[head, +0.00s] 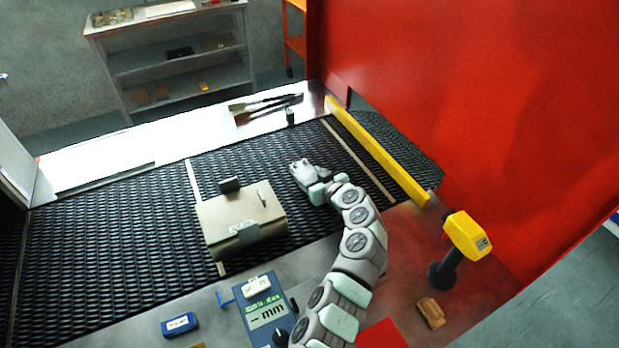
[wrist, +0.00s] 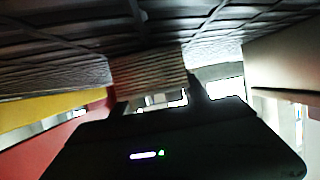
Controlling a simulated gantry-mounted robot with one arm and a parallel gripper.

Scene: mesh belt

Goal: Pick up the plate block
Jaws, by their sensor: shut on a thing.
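The plate block (wrist: 148,70) shows in the wrist view as a brownish, ridged block between two dark fingers. My gripper (wrist: 152,84) is shut on it. The mesh belt fills the top of that view, close by the block; I cannot tell whether they touch. In the head view my gripper (head: 302,172) is low over the black mesh belt (head: 110,235), right of a beige box. The block cannot be made out clearly there.
The beige box (head: 236,205) with a dark knob stands left of my gripper. A yellow bar (head: 378,150) and red wall (head: 470,100) lie to the right. A yellow-headed post (head: 467,235) and a meter (head: 265,312) stand in front. Belt left of the box is clear.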

